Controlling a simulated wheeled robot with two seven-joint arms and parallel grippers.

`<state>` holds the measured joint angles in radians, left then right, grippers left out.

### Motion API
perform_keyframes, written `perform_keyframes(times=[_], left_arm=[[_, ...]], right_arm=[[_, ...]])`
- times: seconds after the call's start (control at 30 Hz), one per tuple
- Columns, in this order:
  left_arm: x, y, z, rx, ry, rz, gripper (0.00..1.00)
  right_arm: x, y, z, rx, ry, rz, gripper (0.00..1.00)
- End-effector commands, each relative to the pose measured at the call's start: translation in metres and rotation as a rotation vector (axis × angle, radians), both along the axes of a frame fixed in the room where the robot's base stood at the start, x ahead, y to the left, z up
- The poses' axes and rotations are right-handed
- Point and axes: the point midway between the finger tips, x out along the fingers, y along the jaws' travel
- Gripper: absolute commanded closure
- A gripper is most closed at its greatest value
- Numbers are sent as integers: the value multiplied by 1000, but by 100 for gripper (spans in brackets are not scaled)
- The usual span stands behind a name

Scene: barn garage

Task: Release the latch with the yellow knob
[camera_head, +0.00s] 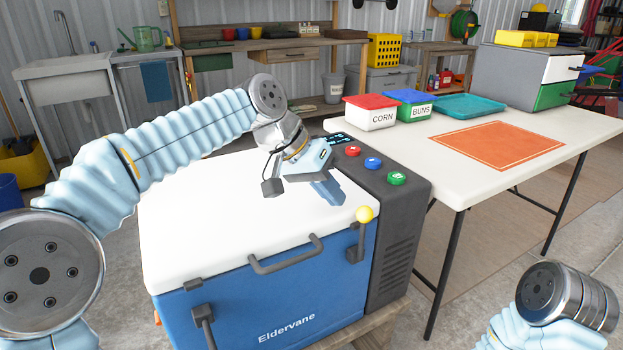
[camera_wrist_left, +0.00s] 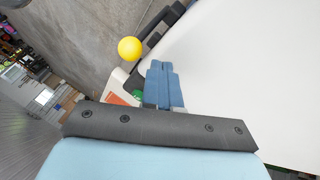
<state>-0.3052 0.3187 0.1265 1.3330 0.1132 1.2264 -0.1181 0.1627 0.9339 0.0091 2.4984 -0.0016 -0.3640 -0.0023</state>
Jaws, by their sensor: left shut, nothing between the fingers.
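The yellow knob (camera_head: 364,214) tops a dark latch (camera_head: 357,243) at the front right edge of a blue cooler (camera_head: 280,290) with a white lid (camera_head: 220,215). The lid is down. My left gripper (camera_head: 336,201) is above the lid near its right side, just behind and left of the knob, apart from it. Its blue fingers are shut and empty. In the left wrist view the knob (camera_wrist_left: 130,49) shows beyond and left of the fingertips (camera_wrist_left: 160,66). My right gripper is out of view; only part of my right arm shows at the lower right.
A second latch (camera_head: 203,318) without a yellow knob is at the cooler's front left, and a dark handle (camera_head: 285,256) sits between. A dark panel with red, blue and green buttons (camera_head: 397,178) is on the right. A white table (camera_head: 440,165) with bins stands beyond.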

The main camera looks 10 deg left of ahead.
Motion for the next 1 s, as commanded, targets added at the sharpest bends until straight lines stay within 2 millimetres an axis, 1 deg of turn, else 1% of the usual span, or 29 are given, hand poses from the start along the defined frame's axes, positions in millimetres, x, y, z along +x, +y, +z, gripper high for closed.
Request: perform_keyframes(times=[0.03,0.1,0.2,0.67,1.0], left_arm=[[-3,-6,-1,1,0,-2,100],[-5,-13,-3,2,0,-2,100],[-7,-18,-4,2,-1,1,100],[-8,-22,-3,3,-3,0,100],[-12,-36,-2,38,-50,0,100]], right_arm=[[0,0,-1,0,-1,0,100],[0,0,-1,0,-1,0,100],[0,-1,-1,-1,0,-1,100],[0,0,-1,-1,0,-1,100],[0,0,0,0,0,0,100]])
